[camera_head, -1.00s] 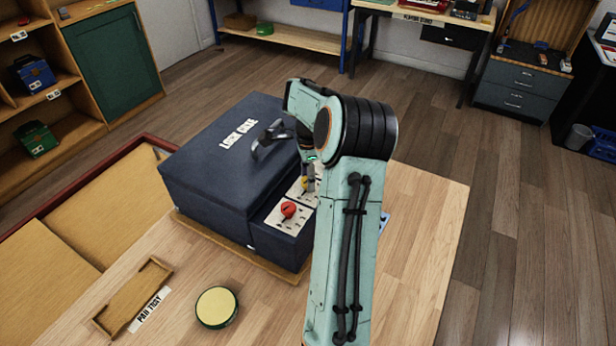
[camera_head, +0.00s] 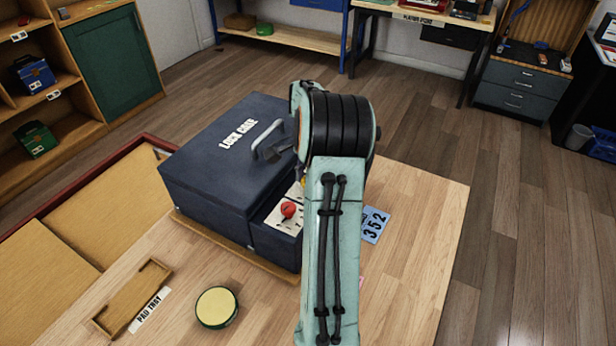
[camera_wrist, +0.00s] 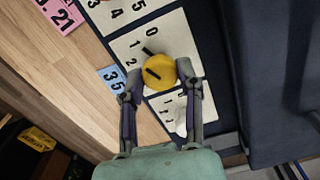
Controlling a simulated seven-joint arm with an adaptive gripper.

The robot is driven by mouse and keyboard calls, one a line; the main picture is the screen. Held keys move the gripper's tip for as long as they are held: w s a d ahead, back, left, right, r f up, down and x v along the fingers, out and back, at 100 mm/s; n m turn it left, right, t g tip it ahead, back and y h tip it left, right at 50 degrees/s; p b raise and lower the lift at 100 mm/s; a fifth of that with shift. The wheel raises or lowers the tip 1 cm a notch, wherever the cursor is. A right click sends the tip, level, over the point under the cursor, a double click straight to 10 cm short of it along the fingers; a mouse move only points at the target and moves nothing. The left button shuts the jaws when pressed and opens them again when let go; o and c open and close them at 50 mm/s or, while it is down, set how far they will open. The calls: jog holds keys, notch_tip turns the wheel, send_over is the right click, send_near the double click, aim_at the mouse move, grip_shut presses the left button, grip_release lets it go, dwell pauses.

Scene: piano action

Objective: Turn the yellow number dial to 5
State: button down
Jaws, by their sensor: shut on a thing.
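The yellow dial (camera_wrist: 161,73) sits on a pale number plate (camera_wrist: 127,45) in the middle of the wrist view. A dark bar marks the dial's face, and a separate black mark lies on the plate near the 0 and 1. The digits 0, 1 and 2 show on the plate; its 5 cannot be made out. My gripper (camera_wrist: 158,84) has one finger on each side of the dial and is shut on it; the exact contact is hard to see. In the head view, my arm hides most of the dial, leaving a sliver of yellow (camera_head: 302,183).
The dark lock case (camera_head: 215,165) has a grey handle and a red dial (camera_head: 288,209). A white dial (camera_wrist: 180,120) stands beside the yellow one. A blue card (camera_head: 375,225) reads 352. A round yellow-topped pad (camera_head: 217,307) and the pad tray (camera_head: 133,297) lie in front.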

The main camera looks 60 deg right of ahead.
jog(key=n, duration=0.4)
jog(key=shift+f+n, duration=0.1)
jog(key=shift+n, duration=0.3)
jog(key=n, duration=0.3)
jog(key=shift+n, duration=0.3)
jog(key=n, duration=1.2)
jog(key=shift+n, duration=0.3)
jog(key=n, duration=0.3)
jog(key=shift+n, duration=0.4)
jog(key=n, duration=0.3)
jog(key=shift+n, duration=2)
